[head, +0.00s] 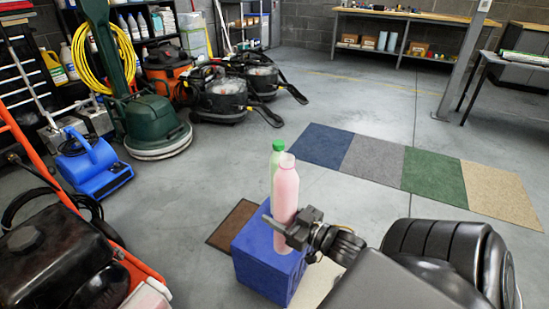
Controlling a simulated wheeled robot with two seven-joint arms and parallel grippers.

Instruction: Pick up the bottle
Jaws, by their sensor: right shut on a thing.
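A pink bottle (286,188) stands upright above the blue box (262,262) in the lower middle of the head view. My right gripper (284,226) comes in from the right and is shut on its lower part. My left gripper is not in view.
A brown mat (232,222) lies left of the box. Blue, grey, green and beige floor pads (433,176) lie behind to the right. A blue blower (95,170) and a green floor machine (155,125) stand left. The concrete floor between is clear.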

